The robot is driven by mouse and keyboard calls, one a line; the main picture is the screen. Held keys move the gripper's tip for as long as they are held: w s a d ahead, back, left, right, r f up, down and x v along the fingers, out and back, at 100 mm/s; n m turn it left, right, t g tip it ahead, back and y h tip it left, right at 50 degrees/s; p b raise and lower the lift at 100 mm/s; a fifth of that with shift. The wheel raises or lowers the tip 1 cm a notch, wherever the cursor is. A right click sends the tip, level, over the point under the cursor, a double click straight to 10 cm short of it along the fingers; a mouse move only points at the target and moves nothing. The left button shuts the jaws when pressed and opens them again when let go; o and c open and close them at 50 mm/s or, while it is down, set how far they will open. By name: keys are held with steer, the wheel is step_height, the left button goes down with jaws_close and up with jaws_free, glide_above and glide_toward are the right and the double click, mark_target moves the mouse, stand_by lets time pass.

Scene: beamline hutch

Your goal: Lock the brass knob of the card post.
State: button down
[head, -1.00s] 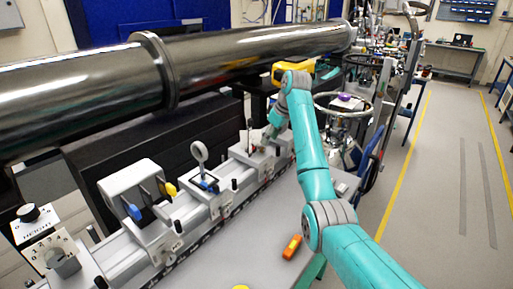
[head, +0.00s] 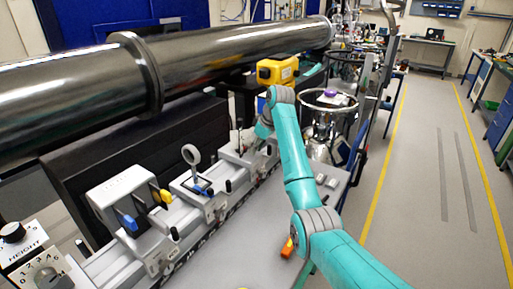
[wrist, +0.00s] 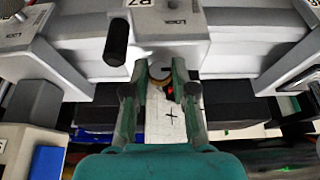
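The card post (wrist: 160,22), a grey carrier marked R7 and LOCK, stands on the rail at the top of the wrist view. Its small round brass knob (wrist: 158,74) sits on the side facing me, partly hidden by my fingers. My gripper (wrist: 160,80) has one finger on each side of the knob, close to it; contact cannot be made out. A white card with a black cross (wrist: 171,116) and a red spot show below the knob. In the head view my gripper (head: 263,130) is at the far carrier, mostly hidden by my arm.
A black lever (wrist: 116,40) sticks out left of the knob. Neighbouring carriers with a round lens (head: 191,154) and blue and yellow knobs stand nearer on the rail. A large steel tube (head: 230,50) runs behind. An orange object (head: 287,247) lies on the grey table.

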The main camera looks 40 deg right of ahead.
steer(key=shift+d+y, duration=0.2)
steer(key=shift+y, duration=0.2)
steer(key=shift+m+g+y, duration=0.3)
steer(key=shift+g+y, duration=0.2)
steer(key=shift+y, duration=0.4)
steer(key=shift+f, duration=0.1)
steer(key=c, duration=0.9)
jaws_free()
steer(key=shift+c, duration=0.2)
steer(key=v, duration=0.7)
steer(key=shift+d+r, duration=0.15)
steer(key=shift+r, duration=0.15)
